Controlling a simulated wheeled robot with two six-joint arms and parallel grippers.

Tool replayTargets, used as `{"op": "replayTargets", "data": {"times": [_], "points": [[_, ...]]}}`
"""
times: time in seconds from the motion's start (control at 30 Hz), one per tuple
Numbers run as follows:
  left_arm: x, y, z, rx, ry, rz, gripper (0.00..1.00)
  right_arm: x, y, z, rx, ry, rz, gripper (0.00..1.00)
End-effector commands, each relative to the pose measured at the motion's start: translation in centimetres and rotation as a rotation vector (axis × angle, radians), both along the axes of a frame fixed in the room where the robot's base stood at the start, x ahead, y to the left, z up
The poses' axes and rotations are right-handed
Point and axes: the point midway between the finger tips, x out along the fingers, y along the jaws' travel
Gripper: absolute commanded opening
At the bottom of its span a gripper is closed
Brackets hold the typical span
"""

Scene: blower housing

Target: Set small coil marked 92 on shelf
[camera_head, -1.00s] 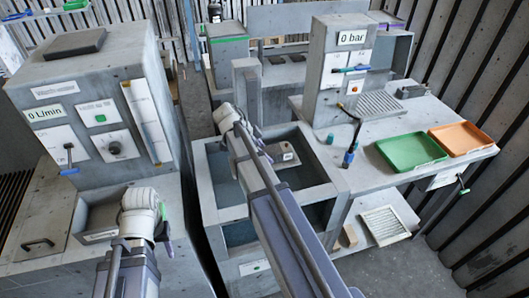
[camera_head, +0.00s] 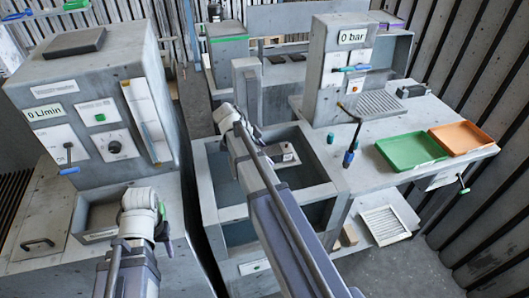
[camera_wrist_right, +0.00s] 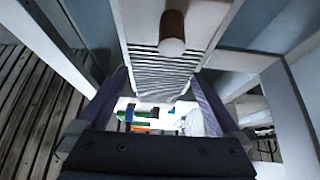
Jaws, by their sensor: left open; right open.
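I cannot make out a coil with a readable 92. In the right wrist view, a brown cylinder with a pale round end (camera_wrist_right: 173,30) stands out ahead of a slatted grey panel (camera_wrist_right: 165,72); I cannot tell whether it is a coil. My right gripper (camera_wrist_right: 161,82) is open there, its purple-sided fingers spread with nothing seen gripped between them. In the head view my right arm reaches over the open grey frame; its fingers are not clear. My left gripper (camera_head: 161,222) is beside the left cabinet, largely hidden by its wrist.
The grey cabinet marked 0 L/min (camera_head: 80,120) stands at left. The open-topped grey frame (camera_head: 325,192) is in the middle. On the right bench are a green tray (camera_head: 410,152), an orange tray (camera_head: 461,138) and a small blue bottle (camera_head: 348,158). A white slatted tray (camera_head: 385,225) sits below.

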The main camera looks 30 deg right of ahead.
Motion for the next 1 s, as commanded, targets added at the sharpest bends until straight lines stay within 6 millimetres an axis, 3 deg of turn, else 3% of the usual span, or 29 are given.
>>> {"op": "replayTargets", "data": {"times": [0.37, 0.8, 1.0], "points": [[0.0, 0.0, 0.9, 0.000, 0.000, 0.000, 0.50, 0.1, 0.4, 0.9, 0.001, 0.000, 0.000, 1.00], [0.0, 0.0, 5.9, 0.000, 0.000, -0.001, 0.50, 0.9, 3.3, 5.9, 0.000, 0.000, 0.001, 1.00], [0.0, 0.0, 6.7, 0.000, 0.000, -0.001, 0.50, 1.0, 4.1, 6.7, 0.000, 0.000, 0.000, 1.00]]}}
